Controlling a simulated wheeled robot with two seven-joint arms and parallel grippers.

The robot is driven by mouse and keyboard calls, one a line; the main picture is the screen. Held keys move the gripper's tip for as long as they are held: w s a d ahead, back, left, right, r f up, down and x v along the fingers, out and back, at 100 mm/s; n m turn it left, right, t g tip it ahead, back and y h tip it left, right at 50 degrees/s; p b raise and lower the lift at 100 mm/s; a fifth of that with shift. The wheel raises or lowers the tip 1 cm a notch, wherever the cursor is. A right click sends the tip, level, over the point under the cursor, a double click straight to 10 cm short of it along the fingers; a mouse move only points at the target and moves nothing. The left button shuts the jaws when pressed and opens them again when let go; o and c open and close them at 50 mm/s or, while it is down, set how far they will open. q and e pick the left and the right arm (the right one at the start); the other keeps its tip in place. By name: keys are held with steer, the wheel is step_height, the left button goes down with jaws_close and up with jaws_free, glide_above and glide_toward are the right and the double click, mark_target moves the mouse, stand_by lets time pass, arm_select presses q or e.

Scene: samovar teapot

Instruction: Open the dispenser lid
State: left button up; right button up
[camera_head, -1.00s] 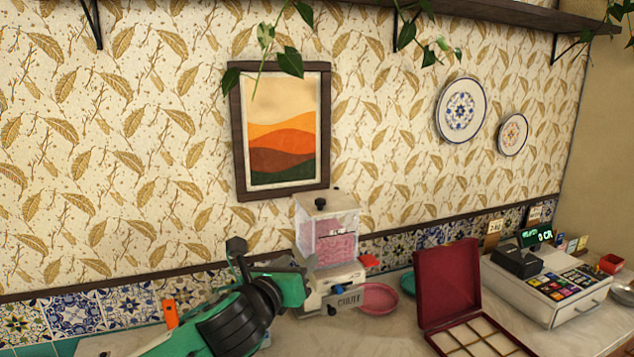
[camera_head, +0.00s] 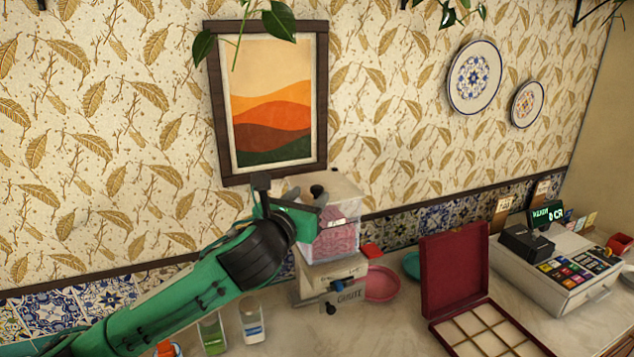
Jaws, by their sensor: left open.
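The dispenser (camera_head: 340,243) stands on the counter against the wall, with a clear upper box holding pink contents and a pale base below. Its lid (camera_head: 340,186) is the clear top with a black knob (camera_head: 317,191), and it looks closed. My left gripper (camera_head: 292,200) is raised at the left side of the dispenser, close to the lid and knob. It is open, with nothing seen between its fingers. Its fingers partly cover the lid's left side, and I cannot tell whether they touch it. My right gripper is not in view.
A pink bowl (camera_head: 383,284) sits right of the dispenser. An open dark red box (camera_head: 455,268) with compartments and a cash register (camera_head: 560,272) stand further right. Small jars (camera_head: 251,320) stand below my left arm. A framed picture (camera_head: 270,95) hangs above.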

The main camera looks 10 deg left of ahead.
mark_target(315, 190)
arm_select(q)
steer(key=shift+w+d+p, duration=0.25)
steer(key=shift+w, duration=1.05)
steer(key=shift+w+d+p, duration=0.2)
steer(key=shift+w+d, duration=0.05)
steer(key=shift+w, duration=1)
steer(key=shift+c, duration=0.5)
jaws_close()
